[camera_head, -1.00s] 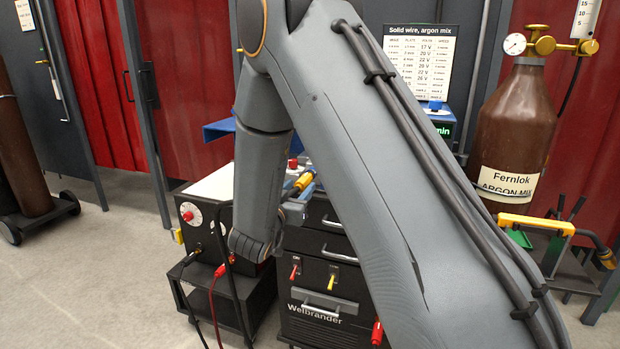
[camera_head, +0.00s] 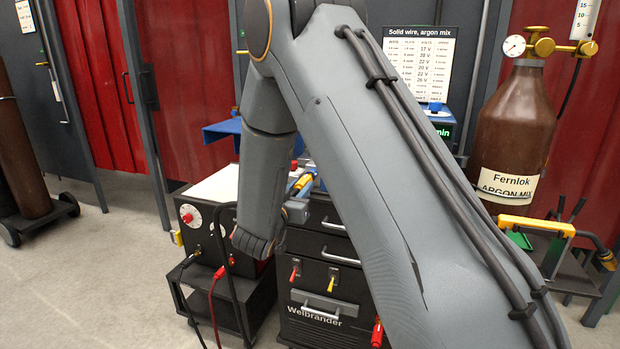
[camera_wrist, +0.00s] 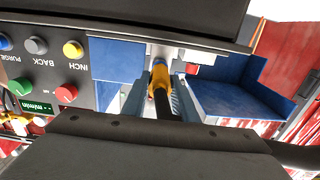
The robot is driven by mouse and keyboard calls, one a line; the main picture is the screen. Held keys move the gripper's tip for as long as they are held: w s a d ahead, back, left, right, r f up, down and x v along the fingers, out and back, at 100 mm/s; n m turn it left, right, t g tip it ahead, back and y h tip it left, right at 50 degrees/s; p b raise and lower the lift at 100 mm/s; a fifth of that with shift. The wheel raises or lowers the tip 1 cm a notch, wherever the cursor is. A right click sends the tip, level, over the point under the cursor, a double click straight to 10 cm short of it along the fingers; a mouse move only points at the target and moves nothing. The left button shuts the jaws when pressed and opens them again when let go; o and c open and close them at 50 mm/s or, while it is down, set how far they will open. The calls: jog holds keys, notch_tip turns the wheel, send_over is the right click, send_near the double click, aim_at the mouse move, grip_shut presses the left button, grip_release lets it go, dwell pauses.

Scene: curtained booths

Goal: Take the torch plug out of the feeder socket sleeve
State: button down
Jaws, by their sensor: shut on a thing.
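The torch plug (camera_wrist: 160,76) is yellow-orange with a black cable running back from it, seen in the wrist view. My gripper (camera_wrist: 160,88) has its two grey-blue fingers on either side of the plug and is shut on it. A small blue end shows at the plug's front, against a pale grey part below the dark housing. That pale part may be the feeder socket sleeve (camera_wrist: 163,51); I cannot tell how deep the plug sits in it. In the head view the yellow plug (camera_head: 303,181) shows small beside my arm, which hides much of the gripper.
A feeder panel with coloured buttons (camera_wrist: 73,49) is at left in the wrist view, and a blue tray (camera_wrist: 235,98) at right. A black drawer cabinet (camera_head: 325,255) stands below in the head view. A brown gas cylinder (camera_head: 512,125) stands at right. Open floor lies left.

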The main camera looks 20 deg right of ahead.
jog(key=shift+r+n+p, duration=0.15)
jog(key=shift+n+p, duration=2.15)
jog(key=shift+n, duration=0.4)
jog(key=n+p, duration=0.4)
jog(key=n, duration=0.2)
jog(key=shift+p+v, duration=0.95)
jog(key=shift+v, duration=2)
